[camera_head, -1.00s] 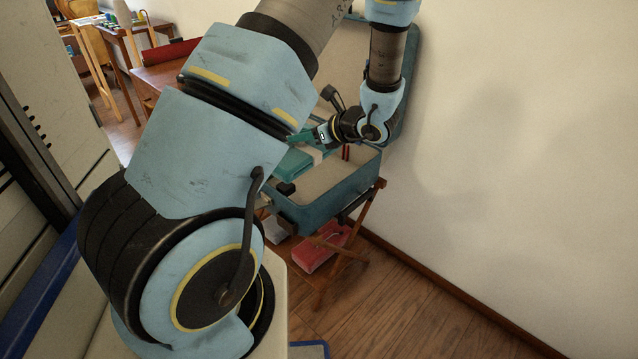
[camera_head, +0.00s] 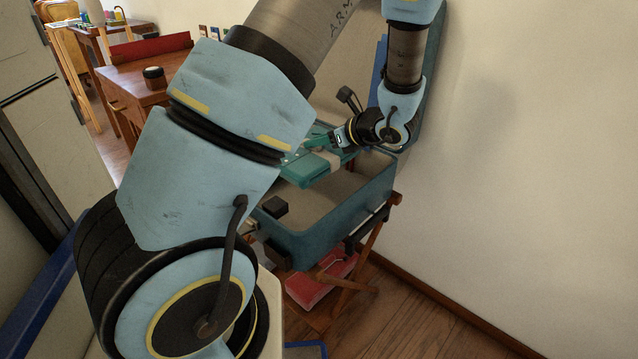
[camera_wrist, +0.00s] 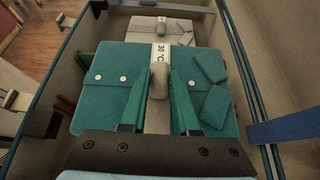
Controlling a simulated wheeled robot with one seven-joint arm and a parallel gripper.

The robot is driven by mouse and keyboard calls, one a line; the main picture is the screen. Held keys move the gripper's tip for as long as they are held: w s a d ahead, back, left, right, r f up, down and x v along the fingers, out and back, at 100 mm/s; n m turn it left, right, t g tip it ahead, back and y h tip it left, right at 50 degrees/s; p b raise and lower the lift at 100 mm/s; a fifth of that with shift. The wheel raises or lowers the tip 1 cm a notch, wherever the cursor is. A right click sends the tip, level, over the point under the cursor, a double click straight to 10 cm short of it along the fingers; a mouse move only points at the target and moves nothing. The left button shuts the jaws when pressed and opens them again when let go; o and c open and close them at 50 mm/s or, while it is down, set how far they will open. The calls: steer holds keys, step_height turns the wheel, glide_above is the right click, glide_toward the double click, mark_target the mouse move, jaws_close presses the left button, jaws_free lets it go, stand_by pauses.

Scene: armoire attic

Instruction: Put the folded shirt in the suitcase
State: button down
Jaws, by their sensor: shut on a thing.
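The folded shirt (camera_head: 306,172) is a flat teal bundle with a pale band. In the wrist view the shirt (camera_wrist: 105,97) shows white buttons, and the band reads 30 °C. My gripper (camera_wrist: 158,82) is shut on the shirt at its band, one green finger on each side. In the head view my gripper (camera_head: 322,142) holds it over the open suitcase (camera_head: 335,222), roughly level. The suitcase is blue-teal with a beige lining, and its lid stands up by the wall. I cannot tell whether the shirt touches the suitcase floor.
A grey folded garment (camera_wrist: 162,30) lies beyond the shirt in the wrist view. A small red thing (camera_wrist: 65,103) shows at left. A wooden stand (camera_head: 368,240) carries the suitcase, with a red box (camera_head: 318,283) below. A wall is close on the right.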

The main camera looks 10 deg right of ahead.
steer(key=shift+f+b, duration=0.5)
steer(key=shift+f, duration=3.45)
steer(key=shift+f, duration=0.1)
steer(key=shift+f+b, duration=0.4)
steer(key=shift+f, duration=0.1)
steer(key=c, duration=0.7)
jaws_free()
steer(key=shift+o, duration=0.2)
